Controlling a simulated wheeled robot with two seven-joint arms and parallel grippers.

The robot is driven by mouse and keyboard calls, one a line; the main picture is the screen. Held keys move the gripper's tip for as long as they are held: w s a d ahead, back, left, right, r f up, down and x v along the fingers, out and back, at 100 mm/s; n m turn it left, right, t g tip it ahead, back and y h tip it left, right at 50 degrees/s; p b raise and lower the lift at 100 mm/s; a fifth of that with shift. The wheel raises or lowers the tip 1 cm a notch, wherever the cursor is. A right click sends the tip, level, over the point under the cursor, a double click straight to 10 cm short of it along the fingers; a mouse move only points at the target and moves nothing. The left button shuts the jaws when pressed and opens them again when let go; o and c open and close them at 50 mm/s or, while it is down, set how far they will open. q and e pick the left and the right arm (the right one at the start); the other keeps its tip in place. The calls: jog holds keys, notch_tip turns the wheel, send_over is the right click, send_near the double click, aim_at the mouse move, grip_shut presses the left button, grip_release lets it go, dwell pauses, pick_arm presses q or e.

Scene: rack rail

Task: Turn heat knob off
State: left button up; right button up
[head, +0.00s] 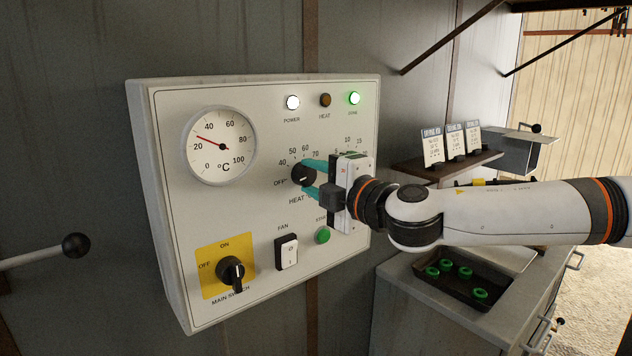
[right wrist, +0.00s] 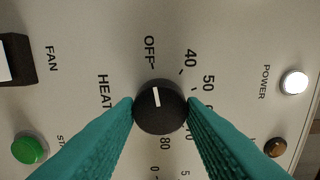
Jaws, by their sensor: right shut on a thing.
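The heat knob (head: 303,174) is a round black knob on the white control panel (head: 180,290), with a scale from OFF through 40, 50, 60 around it. My right gripper (head: 312,178) reaches in from the right, its two teal fingers shut on the knob from opposite sides. In the right wrist view the knob (right wrist: 160,115) sits between the fingertips. Its white pointer line points up in that picture, roughly at the OFF mark (right wrist: 149,50). My left gripper is not in view.
The panel also holds a temperature dial (head: 221,146), a fan switch (head: 286,252), a green button (head: 323,235) and a main switch (head: 231,272). A tray (head: 455,289) stands lower right.

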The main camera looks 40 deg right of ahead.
jog(key=shift+r, duration=0.1)
dwell(0.5)
jog(key=o, duration=1)
jog(key=shift+w, duration=0.15)
jog(key=shift+s+d, duration=0.15)
jog(key=shift+s, duration=1.55)
jog(key=b, duration=0.5)
send_near(310, 175)
jog(key=s, duration=0.2)
jog(key=shift+s+b, duration=0.4)
jog(key=shift+s, duration=0.25)
